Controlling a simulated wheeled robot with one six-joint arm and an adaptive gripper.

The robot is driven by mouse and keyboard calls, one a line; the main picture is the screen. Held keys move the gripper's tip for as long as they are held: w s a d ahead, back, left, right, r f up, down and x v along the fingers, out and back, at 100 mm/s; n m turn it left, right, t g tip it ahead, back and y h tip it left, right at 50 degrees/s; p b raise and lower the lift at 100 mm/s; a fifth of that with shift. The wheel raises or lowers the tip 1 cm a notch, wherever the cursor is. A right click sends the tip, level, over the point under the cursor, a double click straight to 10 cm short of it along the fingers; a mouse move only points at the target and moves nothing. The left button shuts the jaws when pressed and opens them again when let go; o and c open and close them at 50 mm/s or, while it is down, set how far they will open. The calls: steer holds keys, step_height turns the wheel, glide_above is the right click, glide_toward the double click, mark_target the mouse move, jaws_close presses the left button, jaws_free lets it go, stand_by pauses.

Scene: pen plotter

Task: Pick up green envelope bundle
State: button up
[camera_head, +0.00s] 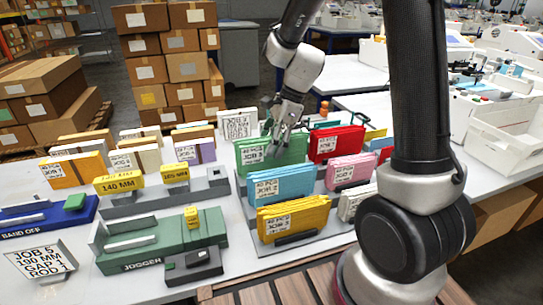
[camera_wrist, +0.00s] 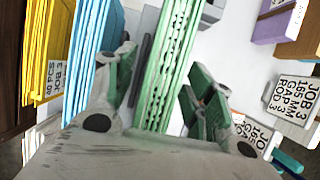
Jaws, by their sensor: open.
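The green envelope bundle (camera_head: 252,157) stands on edge in a grey holder on the table, behind the blue bundle, with a white label on its front. In the wrist view the green bundle (camera_wrist: 171,62) runs down the middle between my two fingers. My gripper (camera_head: 282,140) is over the bundle's upper part, fingers pointing down. It also shows in the wrist view (camera_wrist: 158,90), open, with one finger on each side of the bundle. A gap shows beside the fingers, though contact is hard to tell. The bundle's lower part is hidden by the gripper body in the wrist view.
A blue bundle (camera_head: 283,184) and a yellow bundle (camera_head: 293,219) stand in front. A red bundle (camera_head: 337,143) and a pink bundle (camera_head: 350,171) stand close on the right. A white job sign (camera_head: 237,125) is behind. A green jogger (camera_head: 165,245) is front left.

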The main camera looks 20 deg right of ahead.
steer(key=shift+c, duration=0.4)
jaws_close()
